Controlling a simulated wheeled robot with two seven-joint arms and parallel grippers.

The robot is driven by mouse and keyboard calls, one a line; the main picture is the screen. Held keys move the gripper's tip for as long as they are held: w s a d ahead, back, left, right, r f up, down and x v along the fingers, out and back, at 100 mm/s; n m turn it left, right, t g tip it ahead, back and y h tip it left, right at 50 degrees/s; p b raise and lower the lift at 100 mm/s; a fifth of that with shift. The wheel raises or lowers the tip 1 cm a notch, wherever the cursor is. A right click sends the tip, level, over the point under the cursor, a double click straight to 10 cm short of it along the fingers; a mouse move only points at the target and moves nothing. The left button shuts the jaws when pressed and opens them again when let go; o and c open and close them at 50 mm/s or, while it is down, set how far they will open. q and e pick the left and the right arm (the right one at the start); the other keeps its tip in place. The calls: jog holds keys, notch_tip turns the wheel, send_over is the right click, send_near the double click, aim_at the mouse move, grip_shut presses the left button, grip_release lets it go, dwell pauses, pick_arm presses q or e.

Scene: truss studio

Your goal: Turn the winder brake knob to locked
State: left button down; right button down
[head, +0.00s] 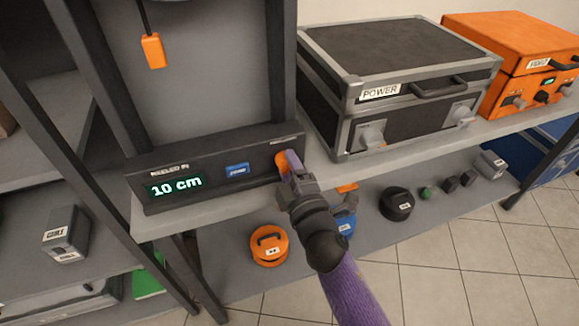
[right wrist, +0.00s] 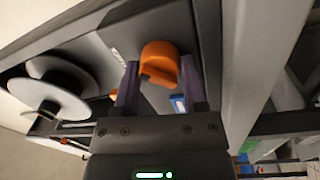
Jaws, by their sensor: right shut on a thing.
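The winder's dark front panel (head: 215,172) stands on the shelf in the head view, with a green "10 cm" display and a blue button. The orange brake knob (head: 281,160) is at the panel's right end, partly covered by my gripper. In the right wrist view the knob (right wrist: 160,60) sits between the two purple fingers. My right gripper (head: 289,170) is shut on the knob; its fingers (right wrist: 160,72) flank it on both sides. The lock marking is too small to read. My left gripper is not in view.
A black POWER case (head: 395,75) and an orange VIDEO case (head: 515,65) stand right of the winder. An orange tag (head: 152,50) hangs above the panel. The lower shelf holds an orange round weight (head: 268,250) and a black one (head: 397,205). White spools (right wrist: 60,88) show in the wrist view.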

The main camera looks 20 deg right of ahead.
jog(key=shift+f, duration=0.1)
jog(key=shift+c, duration=0.8)
grip_release()
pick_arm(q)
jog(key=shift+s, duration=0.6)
